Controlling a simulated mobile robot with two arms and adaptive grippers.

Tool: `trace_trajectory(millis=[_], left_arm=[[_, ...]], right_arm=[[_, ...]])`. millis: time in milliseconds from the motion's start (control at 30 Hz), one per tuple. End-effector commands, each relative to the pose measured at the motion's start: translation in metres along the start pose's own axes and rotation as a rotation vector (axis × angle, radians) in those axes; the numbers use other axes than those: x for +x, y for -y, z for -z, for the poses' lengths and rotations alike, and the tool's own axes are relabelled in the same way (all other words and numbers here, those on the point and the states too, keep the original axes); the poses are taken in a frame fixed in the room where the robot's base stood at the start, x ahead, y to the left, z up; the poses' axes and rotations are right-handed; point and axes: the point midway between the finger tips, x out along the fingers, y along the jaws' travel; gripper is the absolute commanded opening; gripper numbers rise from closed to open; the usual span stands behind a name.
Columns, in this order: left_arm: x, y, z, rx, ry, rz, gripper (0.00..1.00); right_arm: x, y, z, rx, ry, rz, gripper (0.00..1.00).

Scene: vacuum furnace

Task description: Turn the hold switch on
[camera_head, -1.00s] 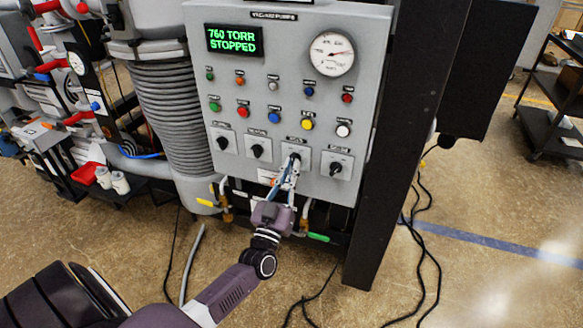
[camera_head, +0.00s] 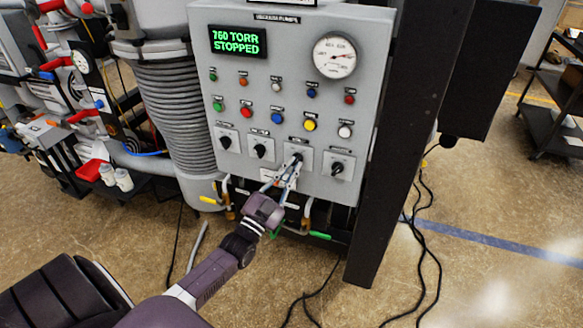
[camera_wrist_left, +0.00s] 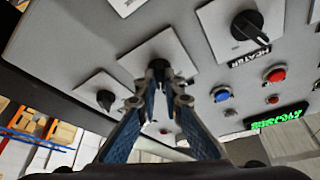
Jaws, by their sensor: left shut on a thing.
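A row of black rotary switches on white plates runs along the bottom of the grey control panel (camera_head: 292,60). My left gripper (camera_head: 295,166) comes up from below to the third switch from the left (camera_head: 306,153). Its label is too small to read. In the left wrist view the gripper (camera_wrist_left: 159,86) is shut on this switch's black knob (camera_wrist_left: 158,65), and the fingertips partly hide the knob. The switch marked HEATER (camera_wrist_left: 247,26) is beside it in that view. The other neighbour is the rightmost switch (camera_head: 337,168). My right gripper is not in view.
Coloured buttons, a dial gauge (camera_head: 334,55) and a display (camera_head: 238,42) reading "760 TORR STOPPED" are above the switches. A black post (camera_head: 385,170) stands right of the panel. Pipes and hoses hang below it; cables lie on the floor.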

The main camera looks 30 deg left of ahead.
Motion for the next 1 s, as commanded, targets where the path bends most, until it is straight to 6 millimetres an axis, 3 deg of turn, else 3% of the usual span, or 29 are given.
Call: trace_trajectory(millis=[400, 433, 567, 867, 1000], left_arm=[[-0.001, -0.001, -0.001, 0.01, 0.002, -0.005, 0.0], [-0.001, -0.001, -0.001, 0.01, 0.002, -0.005, 0.11], [-0.001, -0.001, -0.001, 0.009, 0.001, -0.004, 0.25], [-0.002, 0.0, 0.0, 0.007, 0.001, -0.003, 0.25], [-0.015, -0.001, -0.001, 0.007, 0.002, -0.005, 0.25]], right_arm=[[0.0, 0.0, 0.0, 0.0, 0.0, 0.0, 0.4], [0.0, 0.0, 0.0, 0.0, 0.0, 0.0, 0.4], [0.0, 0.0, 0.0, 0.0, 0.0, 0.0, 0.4], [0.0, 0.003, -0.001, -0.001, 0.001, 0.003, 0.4], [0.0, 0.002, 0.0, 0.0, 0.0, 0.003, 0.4]])
